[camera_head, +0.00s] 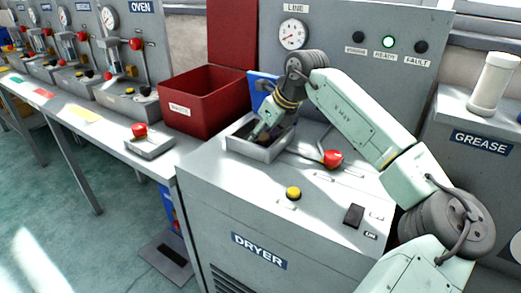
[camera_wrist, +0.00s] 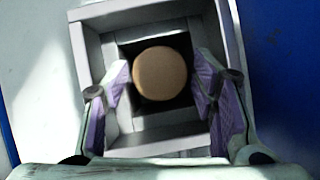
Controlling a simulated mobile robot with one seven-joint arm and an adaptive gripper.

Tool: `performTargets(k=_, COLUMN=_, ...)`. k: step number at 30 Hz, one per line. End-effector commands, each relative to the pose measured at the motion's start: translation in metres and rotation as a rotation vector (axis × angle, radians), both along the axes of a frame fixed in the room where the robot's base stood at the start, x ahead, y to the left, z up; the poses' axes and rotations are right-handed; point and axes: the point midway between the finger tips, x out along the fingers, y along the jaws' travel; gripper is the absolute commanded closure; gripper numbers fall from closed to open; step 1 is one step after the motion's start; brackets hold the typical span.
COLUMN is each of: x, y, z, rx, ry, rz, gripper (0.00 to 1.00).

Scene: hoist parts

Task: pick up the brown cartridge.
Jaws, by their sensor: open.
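The brown cartridge (camera_wrist: 162,73) shows in the wrist view as a round tan top inside a dark square opening. It sits within a grey square tray (camera_wrist: 90,63), which also shows on top of the dryer in the head view (camera_head: 240,146). My gripper (camera_wrist: 163,85) is open, with a purple-padded finger on each side of the cartridge. A dark gap shows between the cartridge and the left finger; the right finger is close to it, and I cannot tell whether they touch. In the head view my gripper (camera_head: 262,136) reaches down into the tray and hides the cartridge.
A red bin (camera_head: 205,105) stands left of the tray, and a blue panel (camera_head: 262,88) stands behind it. A red knob (camera_head: 332,158), a yellow button (camera_head: 293,193) and a dark switch (camera_head: 353,215) are on the dryer top (camera_head: 225,172). A grease cabinet (camera_head: 480,140) stands at right.

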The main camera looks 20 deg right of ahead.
Motion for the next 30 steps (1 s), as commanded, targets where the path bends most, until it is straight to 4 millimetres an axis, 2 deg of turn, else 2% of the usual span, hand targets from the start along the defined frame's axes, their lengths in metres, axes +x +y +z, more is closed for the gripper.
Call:
performTargets(k=6, x=0.0011, y=0.0006, z=-0.0016, rx=-0.001, ry=-0.002, rz=0.000, gripper=0.47)
performTargets(k=30, x=0.0009, y=0.0005, z=-0.0012, rx=-0.001, ry=-0.002, rz=0.000, gripper=1.00)
